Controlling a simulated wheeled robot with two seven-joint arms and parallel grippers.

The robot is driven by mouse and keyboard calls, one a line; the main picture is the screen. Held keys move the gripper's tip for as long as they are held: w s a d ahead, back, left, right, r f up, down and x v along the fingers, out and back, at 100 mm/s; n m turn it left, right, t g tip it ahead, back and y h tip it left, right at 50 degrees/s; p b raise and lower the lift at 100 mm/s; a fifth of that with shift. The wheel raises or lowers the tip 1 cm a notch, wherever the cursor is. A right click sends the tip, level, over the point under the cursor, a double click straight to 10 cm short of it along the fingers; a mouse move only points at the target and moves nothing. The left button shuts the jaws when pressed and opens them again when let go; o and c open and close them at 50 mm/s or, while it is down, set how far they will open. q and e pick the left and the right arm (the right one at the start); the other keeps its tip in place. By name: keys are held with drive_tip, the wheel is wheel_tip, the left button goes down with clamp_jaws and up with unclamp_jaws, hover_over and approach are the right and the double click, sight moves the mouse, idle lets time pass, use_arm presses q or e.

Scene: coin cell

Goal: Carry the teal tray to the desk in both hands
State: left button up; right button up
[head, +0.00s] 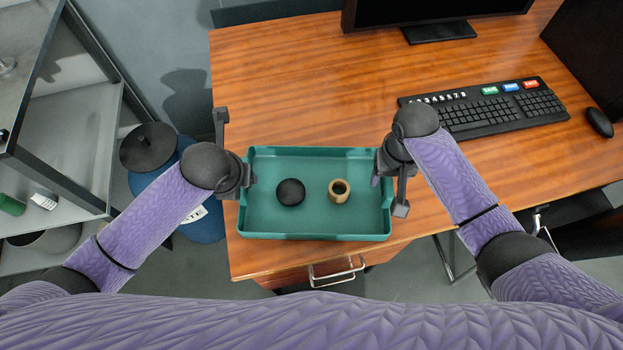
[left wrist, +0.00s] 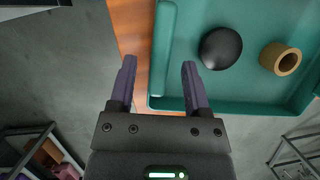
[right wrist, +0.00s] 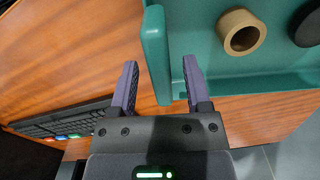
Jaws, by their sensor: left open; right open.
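The teal tray (head: 315,235) is at the front left part of the wooden desk (head: 300,85), near its front edge; I cannot tell if it rests fully on the top. A black round object (head: 290,192) and a tan ring-shaped piece (head: 339,190) are inside it, apart. My left gripper (head: 247,180) is open at the tray's left wall; in the left wrist view (left wrist: 158,66) the wall top lies between its fingers. My right gripper (head: 380,172) is open at the right wall; in the right wrist view (right wrist: 159,66) its fingers straddle that wall, with a visible gap.
A keyboard (head: 490,108), a mouse (head: 599,122) and a monitor stand (head: 438,32) are on the desk to the right and back. A blue bin (head: 205,228) stands on the floor left of the desk, beside a grey shelf (head: 75,120). The desk behind the tray is clear.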

use_arm(q)
drive_tip(key=v, duration=0.7)
drive_tip(key=shift+s+r, duration=0.1)
drive_tip(key=shift+r, duration=0.2)
drive_tip(key=shift+s+r, duration=0.1)
drive_tip(key=shift+r, duration=0.1)
use_arm(e)
drive_tip(key=shift+r, duration=0.25)
wheel_tip(320, 180, up, 12)
drive_tip(key=shift+w+f, duration=0.15)
drive_tip(key=shift+f, duration=0.1)
use_arm(q)
drive_tip(key=shift+s, duration=0.1)
